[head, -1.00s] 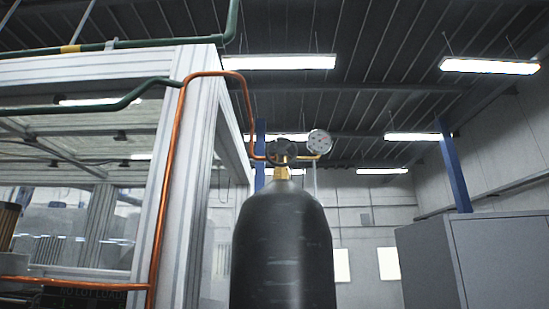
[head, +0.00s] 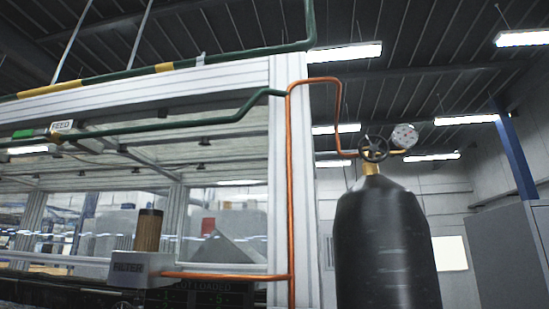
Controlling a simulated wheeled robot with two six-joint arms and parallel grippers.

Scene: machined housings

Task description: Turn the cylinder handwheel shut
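The cylinder handwheel (head: 373,148) is a dark spoked wheel on a brass valve at the top of the gas cylinder, right of the middle of the head view. The dark gas cylinder (head: 388,245) stands upright, its lower part cut off by the frame. A round pressure gauge (head: 405,136) sits just right of the handwheel. A copper pipe (head: 291,190) runs from the valve over to the frame post. Whether the valve is open or shut cannot be told. Neither gripper is in view.
A white-framed enclosure (head: 276,200) with clear panels fills the left, close to the cylinder. A box labelled FILTER (head: 140,268) and a FEED label (head: 61,126) are on its side. A grey cabinet (head: 512,255) stands at the right.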

